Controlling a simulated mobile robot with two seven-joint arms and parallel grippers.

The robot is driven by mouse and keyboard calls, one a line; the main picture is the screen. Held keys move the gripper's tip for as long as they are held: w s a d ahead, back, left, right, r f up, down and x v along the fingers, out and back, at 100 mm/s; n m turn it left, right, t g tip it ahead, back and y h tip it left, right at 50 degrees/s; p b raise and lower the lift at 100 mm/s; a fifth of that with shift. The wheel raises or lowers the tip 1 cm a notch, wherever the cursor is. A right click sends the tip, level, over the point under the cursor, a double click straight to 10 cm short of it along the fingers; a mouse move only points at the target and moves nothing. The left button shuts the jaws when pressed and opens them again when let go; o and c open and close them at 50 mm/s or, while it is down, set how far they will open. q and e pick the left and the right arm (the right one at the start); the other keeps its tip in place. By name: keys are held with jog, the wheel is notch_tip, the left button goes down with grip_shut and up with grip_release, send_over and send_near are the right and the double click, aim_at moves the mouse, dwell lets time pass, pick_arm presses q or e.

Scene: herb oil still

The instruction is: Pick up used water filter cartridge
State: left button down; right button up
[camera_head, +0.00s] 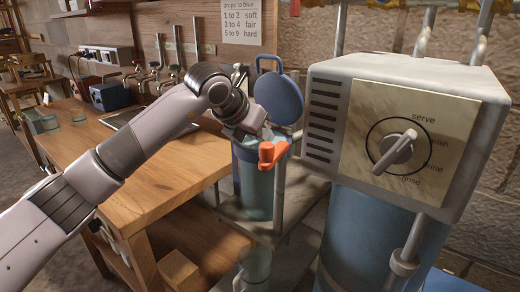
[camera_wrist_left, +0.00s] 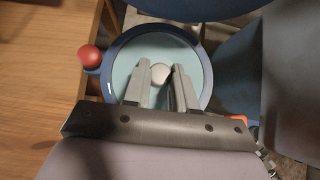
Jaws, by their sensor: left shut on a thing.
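A blue round filter housing (camera_head: 252,190) stands open on a metal shelf, with its blue lid (camera_head: 278,98) swung up behind it. My left gripper (camera_wrist_left: 161,76) points down into the housing's mouth. Its two fingers are shut on a small pale knob, seemingly the top of the used water filter cartridge (camera_wrist_left: 160,72). The cartridge's body is hidden, and I cannot tell how far it sits inside. The housing's dark blue rim (camera_wrist_left: 205,72) circles the fingers in the left wrist view. My right gripper is not in view.
An orange lever (camera_head: 270,154) sticks out at the housing's front. A red ball knob (camera_wrist_left: 90,56) is beside the rim. A grey box with a dial (camera_head: 400,140) stands close on the right. A wooden workbench (camera_head: 175,180) fills the left.

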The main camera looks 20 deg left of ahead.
pick_arm(q)
notch_tip(320, 180, up, 7)
jog(key=shift+f, duration=0.15)
jog(key=shift+r+p, duration=0.3)
jog(key=shift+r, duration=0.3)
notch_tip(320, 180, up, 14)
jog(key=p, duration=1.3)
jog(key=shift+f+p, duration=0.2)
jog(key=shift+p, duration=0.1)
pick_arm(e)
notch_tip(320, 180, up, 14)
